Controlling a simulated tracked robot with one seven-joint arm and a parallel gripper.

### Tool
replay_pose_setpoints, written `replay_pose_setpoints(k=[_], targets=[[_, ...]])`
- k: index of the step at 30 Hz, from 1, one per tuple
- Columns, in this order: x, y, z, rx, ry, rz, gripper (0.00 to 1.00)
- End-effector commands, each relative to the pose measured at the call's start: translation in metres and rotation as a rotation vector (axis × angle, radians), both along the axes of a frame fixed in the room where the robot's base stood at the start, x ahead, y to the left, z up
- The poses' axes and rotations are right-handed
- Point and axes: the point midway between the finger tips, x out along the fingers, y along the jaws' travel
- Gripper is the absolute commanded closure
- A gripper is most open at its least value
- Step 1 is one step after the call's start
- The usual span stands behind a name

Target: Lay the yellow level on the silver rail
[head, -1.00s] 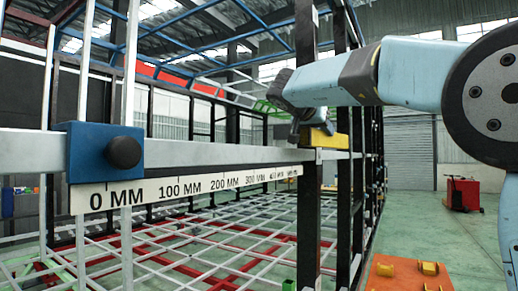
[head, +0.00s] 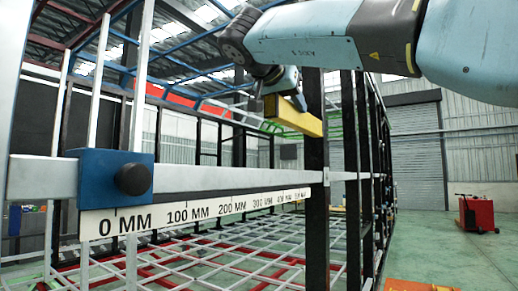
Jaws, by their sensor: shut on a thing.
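The yellow level (head: 296,119) is a bar held above the silver rail, tilted in the picture with its right end lower. My gripper (head: 271,99) is shut on it near its left end, and the fingers partly hide that end. The silver rail (head: 220,178) runs level across the view from the left, behind a blue block, toward the black posts. A clear gap shows between the level and the rail in the picture; their depth offset is hard to tell.
A blue block with a black knob (head: 116,177) sits on the rail's left part. A white millimetre scale (head: 200,211) hangs below the rail. A black upright post (head: 316,200) stands close to the level. A red cart (head: 477,213) is far right on open green floor.

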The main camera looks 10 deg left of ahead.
Motion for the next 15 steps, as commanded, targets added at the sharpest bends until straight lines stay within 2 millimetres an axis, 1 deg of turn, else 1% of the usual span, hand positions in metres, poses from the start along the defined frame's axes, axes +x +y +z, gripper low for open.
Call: replay_pose_setpoints(k=[1, 3, 9, 12, 15], targets=[[-0.002, 0.012, -0.005, -0.002, 0.001, 0.004, 1.00], [-0.005, 0.025, -0.011, -0.003, 0.000, 0.004, 1.00], [-0.010, 0.048, -0.043, -0.002, 0.001, 0.002, 1.00], [-0.011, 0.056, -0.052, -0.001, -0.001, 0.001, 1.00], [-0.012, 0.060, -0.058, 0.000, -0.001, 0.000, 1.00]])
